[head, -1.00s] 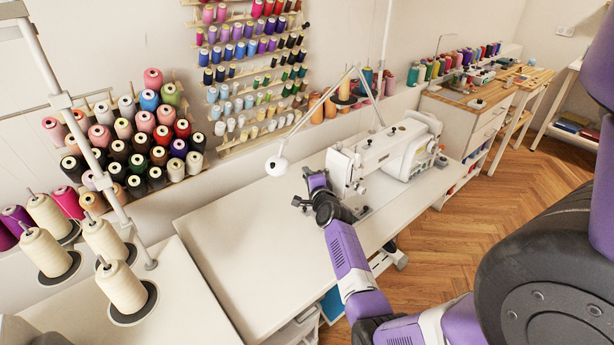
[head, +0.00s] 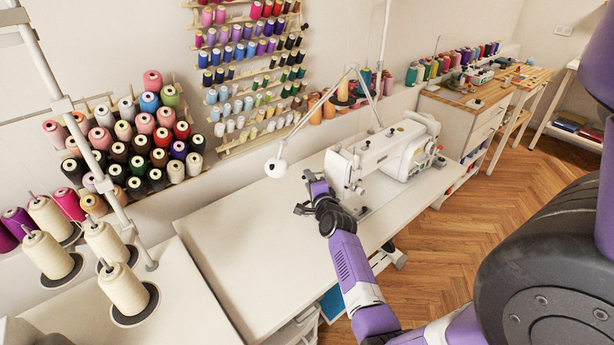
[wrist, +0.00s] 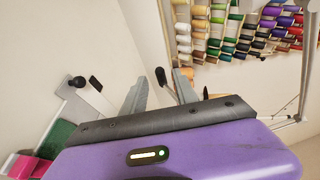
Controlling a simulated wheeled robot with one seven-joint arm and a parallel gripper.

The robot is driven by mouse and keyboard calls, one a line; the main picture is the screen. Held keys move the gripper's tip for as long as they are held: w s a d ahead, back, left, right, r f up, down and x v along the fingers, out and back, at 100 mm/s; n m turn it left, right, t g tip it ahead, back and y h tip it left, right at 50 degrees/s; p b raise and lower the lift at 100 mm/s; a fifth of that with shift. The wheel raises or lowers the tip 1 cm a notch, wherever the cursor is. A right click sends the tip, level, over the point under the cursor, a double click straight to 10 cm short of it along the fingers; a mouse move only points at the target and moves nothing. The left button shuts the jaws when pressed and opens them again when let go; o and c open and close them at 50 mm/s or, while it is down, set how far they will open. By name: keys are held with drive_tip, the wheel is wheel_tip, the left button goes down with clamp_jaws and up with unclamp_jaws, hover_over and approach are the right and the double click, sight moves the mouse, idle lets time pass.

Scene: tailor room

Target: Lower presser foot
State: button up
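The white sewing machine (head: 385,155) stands on the white table, its needle end facing left. The presser foot is too small and too covered by my arm to make out in the head view. My gripper (head: 304,195) is just left of the machine's needle end, above the table. In the wrist view its two grey fingers (wrist: 160,88) are spread apart with nothing clamped. A black-tipped lever (wrist: 162,77) shows between them, closer to the right finger; I cannot tell whether it touches. A round black knob (wrist: 76,81) on a pale part is to the left.
The white sewing table (head: 240,245) has bare room left of the machine. Thread racks (head: 250,75) line the wall. Large cream cones (head: 122,288) stand at the near left.

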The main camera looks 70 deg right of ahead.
drive_tip(key=shift+p+v, duration=0.75)
drive_tip(key=shift+v, duration=1.55)
